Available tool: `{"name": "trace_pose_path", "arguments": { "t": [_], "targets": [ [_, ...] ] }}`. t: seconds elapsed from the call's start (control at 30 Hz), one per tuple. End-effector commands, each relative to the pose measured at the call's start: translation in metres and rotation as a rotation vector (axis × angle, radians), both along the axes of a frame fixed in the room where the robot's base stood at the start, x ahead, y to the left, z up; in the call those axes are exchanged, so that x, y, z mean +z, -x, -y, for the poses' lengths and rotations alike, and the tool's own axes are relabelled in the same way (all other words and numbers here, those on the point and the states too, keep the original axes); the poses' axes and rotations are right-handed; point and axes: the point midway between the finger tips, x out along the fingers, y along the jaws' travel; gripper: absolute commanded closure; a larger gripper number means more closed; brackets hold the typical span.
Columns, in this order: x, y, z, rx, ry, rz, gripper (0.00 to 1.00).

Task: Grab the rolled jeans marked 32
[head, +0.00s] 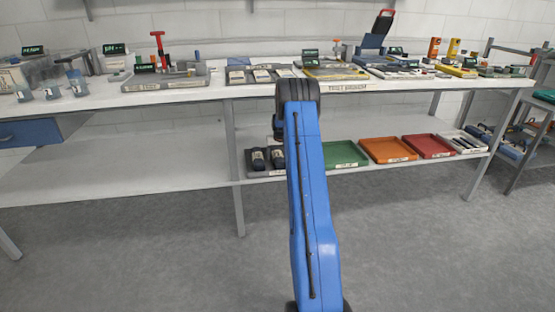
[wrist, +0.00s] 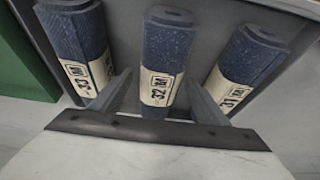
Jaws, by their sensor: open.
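Three rolled jeans in dark blue denim with cream bands lie side by side in a grey tray (wrist: 125,35) in the wrist view. The roll marked 32 (wrist: 170,42) is in the middle, the roll marked 33 (wrist: 75,32) at the left and the roll marked 31 (wrist: 245,58) at the right. My gripper (wrist: 160,88) is open, its two fingers on either side of the band of the 32 roll. I cannot tell whether they touch it. In the head view my arm hides the gripper and part of the tray (head: 262,173); two dark rolls (head: 258,158) show there.
The tray is on the lower shelf (head: 130,172) of a long bench. Green (head: 345,155), orange (head: 388,150) and red (head: 428,146) trays stand to its right. The bench top (head: 180,97) above carries tools and boxes. The shelf left of the tray is clear.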

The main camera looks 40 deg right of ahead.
Motion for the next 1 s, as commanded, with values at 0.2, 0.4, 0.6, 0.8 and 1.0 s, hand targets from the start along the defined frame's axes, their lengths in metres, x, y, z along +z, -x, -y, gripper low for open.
{"name": "trace_pose_path", "arguments": {
  "t": [0.2,0.4,0.6,0.8,1.0],
  "targets": [
    [-0.001,0.000,0.001,0.000,0.001,0.001,0.31],
    [-0.001,0.000,0.000,0.000,0.001,0.001,0.79],
    [0.000,0.000,0.001,0.000,0.001,0.002,0.87],
    [0.005,-0.001,-0.002,0.002,0.002,0.001,0.87],
    [0.021,-0.003,-0.010,0.005,0.002,0.003,0.87]
  ]
}}
